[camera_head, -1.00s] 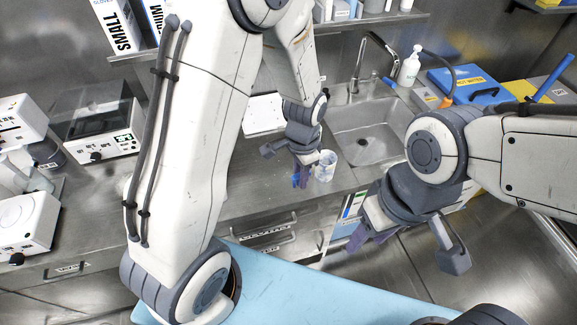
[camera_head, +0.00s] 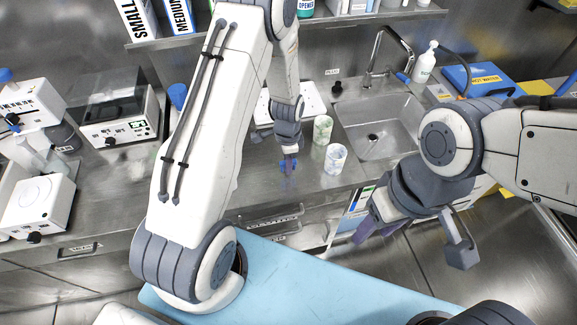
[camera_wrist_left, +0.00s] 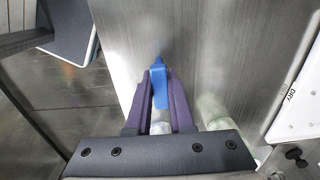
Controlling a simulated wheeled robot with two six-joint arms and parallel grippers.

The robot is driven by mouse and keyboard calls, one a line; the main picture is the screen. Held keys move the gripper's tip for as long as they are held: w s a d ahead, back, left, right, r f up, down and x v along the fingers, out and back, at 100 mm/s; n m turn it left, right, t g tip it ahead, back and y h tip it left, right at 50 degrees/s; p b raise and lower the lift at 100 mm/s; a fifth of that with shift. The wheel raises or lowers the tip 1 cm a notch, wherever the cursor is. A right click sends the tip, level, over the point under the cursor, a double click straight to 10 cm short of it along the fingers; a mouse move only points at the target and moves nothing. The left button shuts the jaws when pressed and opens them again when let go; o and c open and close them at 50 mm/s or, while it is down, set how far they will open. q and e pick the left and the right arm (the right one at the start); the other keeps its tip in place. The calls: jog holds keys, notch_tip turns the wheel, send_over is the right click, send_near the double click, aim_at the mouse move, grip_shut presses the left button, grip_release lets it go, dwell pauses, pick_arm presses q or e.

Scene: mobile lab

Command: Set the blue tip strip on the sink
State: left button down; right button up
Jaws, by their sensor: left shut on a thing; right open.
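The blue tip strip (camera_wrist_left: 160,86) is pinched between the purple fingers of my left gripper (camera_wrist_left: 158,100) in the left wrist view. In the head view, only a small blue part (camera_head: 288,167) shows below my left gripper (camera_head: 288,156), over the steel counter left of the sink. I cannot tell whether the strip touches the counter. The sink (camera_head: 376,118) is a square steel basin at the back right, apart from the strip. My right gripper (camera_head: 412,244) is open and empty, in front of the counter at the right.
Two cups, one greenish (camera_head: 322,130) and one whitish (camera_head: 335,158), stand between my left gripper and the sink. A tap (camera_head: 385,52) rises behind the basin, with a white bottle (camera_head: 425,62) beside it. A white panel (camera_head: 312,98) lies behind the gripper.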

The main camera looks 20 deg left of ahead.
pick_arm(q)
notch_tip(320, 180, down, 2)
jog(key=shift+f, duration=0.1)
jog(key=shift+f, duration=0.1)
jog(key=c, duration=0.8)
grip_release()
